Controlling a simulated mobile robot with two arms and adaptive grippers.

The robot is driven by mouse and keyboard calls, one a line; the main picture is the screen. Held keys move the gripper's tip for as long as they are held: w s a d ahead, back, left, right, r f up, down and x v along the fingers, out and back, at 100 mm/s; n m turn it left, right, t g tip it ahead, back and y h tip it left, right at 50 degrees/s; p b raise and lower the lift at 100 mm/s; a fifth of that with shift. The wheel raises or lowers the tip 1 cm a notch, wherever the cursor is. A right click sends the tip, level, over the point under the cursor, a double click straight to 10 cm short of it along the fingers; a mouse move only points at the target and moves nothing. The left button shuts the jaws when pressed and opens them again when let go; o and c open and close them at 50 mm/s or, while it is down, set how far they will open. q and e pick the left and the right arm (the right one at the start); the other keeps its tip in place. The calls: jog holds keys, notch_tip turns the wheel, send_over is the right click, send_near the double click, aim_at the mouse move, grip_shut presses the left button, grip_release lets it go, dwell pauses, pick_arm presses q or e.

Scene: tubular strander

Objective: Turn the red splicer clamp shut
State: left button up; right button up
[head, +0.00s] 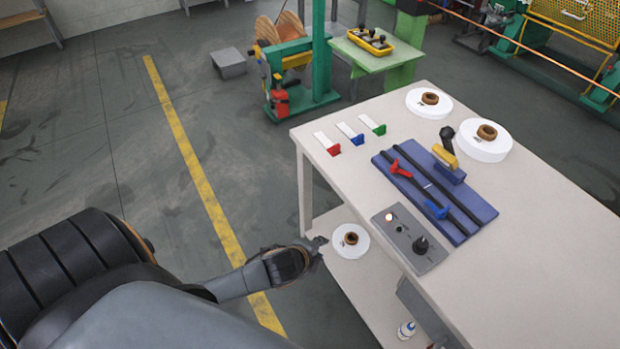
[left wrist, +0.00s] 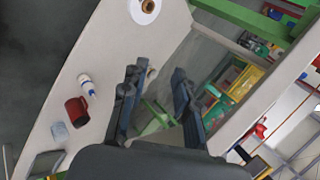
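The red splicer clamp (head: 400,169) sits on the dark rails of a blue splicer base (head: 472,212) on the table. Its red lever lies at an angle over the rail. A blue clamp (head: 436,209) sits nearer along the same rails. My left gripper (head: 318,241) is off the table's left side, low and in front of it, well apart from the clamp. In the left wrist view its two fingers (left wrist: 156,88) are spread with nothing between them. I cannot make out the red clamp for certain in that view. My right gripper is not in view.
A grey control box (head: 408,240) with a black knob stands at the table's near edge. A yellow-handled tool (head: 446,156) stands behind the rails. The lower shelf holds a white spool (head: 350,241), a bottle (left wrist: 86,83) and a red mug (left wrist: 76,110).

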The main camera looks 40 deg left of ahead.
pick_arm(q)
jog(key=s+f, duration=0.2)
jog(key=shift+a+f+n, duration=0.15)
jog(key=shift+f+n, duration=0.2)
jog(key=shift+n, duration=0.05)
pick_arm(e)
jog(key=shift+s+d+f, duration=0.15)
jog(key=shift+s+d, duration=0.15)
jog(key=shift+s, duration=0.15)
